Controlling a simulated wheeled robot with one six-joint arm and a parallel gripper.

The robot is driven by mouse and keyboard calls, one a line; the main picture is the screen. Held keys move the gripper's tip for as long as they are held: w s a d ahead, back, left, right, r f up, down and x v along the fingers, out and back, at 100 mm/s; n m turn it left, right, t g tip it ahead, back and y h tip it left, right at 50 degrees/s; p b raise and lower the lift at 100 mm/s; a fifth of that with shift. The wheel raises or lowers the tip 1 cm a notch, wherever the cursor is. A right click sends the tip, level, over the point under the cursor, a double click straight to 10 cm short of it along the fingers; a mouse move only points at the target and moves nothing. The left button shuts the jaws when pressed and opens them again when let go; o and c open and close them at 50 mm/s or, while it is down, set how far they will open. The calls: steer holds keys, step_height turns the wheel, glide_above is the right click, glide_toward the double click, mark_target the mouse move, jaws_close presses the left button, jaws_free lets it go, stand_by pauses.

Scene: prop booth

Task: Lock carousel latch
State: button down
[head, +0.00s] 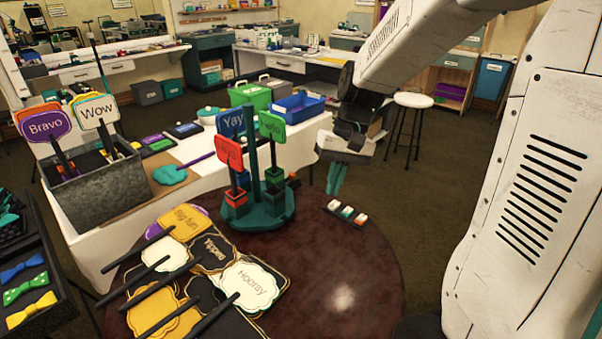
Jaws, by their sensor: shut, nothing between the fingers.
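The carousel (263,213) is a dark teal round stand with a central post, near the back of the round brown table. It bears upright signs: a blue "Yay" sign (231,122), a green sign (272,126) and a red sign (229,152), in coloured sockets. My gripper (335,190) has teal fingers, shut and empty, pointing down at the table's back edge. It is to the right of the carousel and apart from it.
The round table (345,290) holds a pile of signs (190,265) at left and a small strip with coloured blocks (347,213) near my gripper. A grey bin of signs (100,195) stands on the white table at left. The table's right front is clear.

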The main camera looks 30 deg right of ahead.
steer(key=w+d+f+m+t+y, duration=0.1)
steer(key=w+d+f+t, duration=0.1)
steer(key=w+d+f, duration=0.5)
steer(key=w+d+f+t, duration=0.15)
steer(key=w+f, duration=0.25)
steer(key=w, duration=0.6)
steer(key=w+d+f+m+t+y, duration=0.1)
steer(key=w+d+f+t, duration=0.1)
steer(key=w+d+f, duration=0.5)
steer(key=w+d+r+n+t+h, duration=0.1)
steer(key=w+d+r+t, duration=0.1)
steer(key=w, duration=0.5)
steer(key=shift+r+n+h, duration=0.3)
steer(key=shift+r+n, duration=0.1)
steer(key=shift+w, duration=0.15)
steer(key=x, duration=1)
steer(key=shift+f, duration=0.15)
steer(key=shift+w+a, duration=0.2)
steer(key=shift+a, duration=0.35)
steer(key=shift+w+a, duration=0.2)
steer(key=shift+a, duration=0.4)
steer(key=shift+w+a, duration=0.3)
steer(key=shift+a, duration=0.3)
